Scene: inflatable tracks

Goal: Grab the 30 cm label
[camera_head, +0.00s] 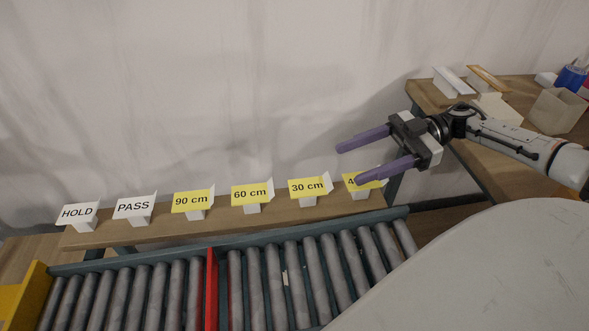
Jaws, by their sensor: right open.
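The 30 cm label (308,187) is a yellow card on a small white stand. It is upright on a narrow wooden shelf (235,229) behind the roller conveyor, between the 60 cm label (251,193) and a partly hidden yellow label (359,182). My right gripper (356,164) has purple fingers spread apart with nothing between them. It is up and to the right of the 30 cm label, apart from it. Its lower finger covers part of the rightmost yellow label. My left gripper is not in view.
More labels stand left on the shelf: 90 cm (192,201), PASS (134,206) and HOLD (78,214). The roller conveyor (275,275) with a red divider (211,288) lies in front. A wooden table (470,150) at right holds an open box (557,110) and other items.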

